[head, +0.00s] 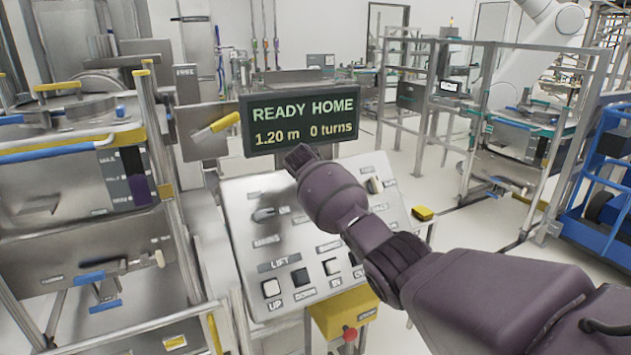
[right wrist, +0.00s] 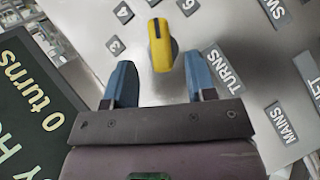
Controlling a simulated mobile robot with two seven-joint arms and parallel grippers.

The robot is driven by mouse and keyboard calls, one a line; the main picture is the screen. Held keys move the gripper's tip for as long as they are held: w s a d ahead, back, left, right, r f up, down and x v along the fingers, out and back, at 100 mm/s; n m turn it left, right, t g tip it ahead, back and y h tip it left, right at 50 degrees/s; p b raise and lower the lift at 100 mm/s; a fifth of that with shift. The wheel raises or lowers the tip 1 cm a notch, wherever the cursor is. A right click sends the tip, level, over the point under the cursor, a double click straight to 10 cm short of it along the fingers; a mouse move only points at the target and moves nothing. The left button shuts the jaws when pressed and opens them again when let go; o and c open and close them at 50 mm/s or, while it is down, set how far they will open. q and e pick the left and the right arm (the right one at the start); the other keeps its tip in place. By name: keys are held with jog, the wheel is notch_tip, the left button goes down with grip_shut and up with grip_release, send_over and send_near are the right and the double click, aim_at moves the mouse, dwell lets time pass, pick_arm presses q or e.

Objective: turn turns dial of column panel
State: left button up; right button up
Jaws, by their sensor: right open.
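The column panel (head: 240,200) is a tilted grey plate in the middle of the head view. My left gripper is out of view.
A screen (head: 300,118) behind the panel reads READY HOME, 1.20 m, 0 turns. Lift buttons UP (head: 271,288) and DOWN (head: 300,277) sit low on the panel. A red button (head: 349,334) on a yellow box is below. A metal frame (head: 165,160) stands left.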

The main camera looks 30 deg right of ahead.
pick_arm(q)
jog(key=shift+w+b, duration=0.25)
jog(key=shift+b, duration=0.05)
pick_arm(e)
jog(key=v, duration=0.7)
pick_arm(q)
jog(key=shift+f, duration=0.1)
pick_arm(e)
jog(key=w+a+r+m+t+y, duration=0.2)
jog(key=w+a+r+t+y, duration=0.15)
jog(key=a+r+t, duration=0.45)
jog(key=s+a+f+m+t+y+b, duration=0.1)
jog(key=s+a+f+m+t+y, duration=0.15)
jog(key=s+f, duration=0.8)
jog(key=s+a+f+m+t+y, duration=0.1)
jog(key=s+f+t+y, duration=0.15)
jog(key=s+f, duration=0.85)
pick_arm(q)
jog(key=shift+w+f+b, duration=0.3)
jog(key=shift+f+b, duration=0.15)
pick_arm(e)
jog(key=s+d+f+m+g+h, duration=0.1)
jog(key=s+d+f+g, duration=0.1)
jog(key=s+f, duration=0.8)
jog(key=s+d+f+m+g, duration=0.1)
jog(key=s+f+g, duration=0.3)
jog(key=s+f, duration=0.7)
jog(key=s, duration=0.5)
jog(key=shift+s+d+f+h, duration=0.25)
jog(key=shift+s+d+h, duration=0.1)
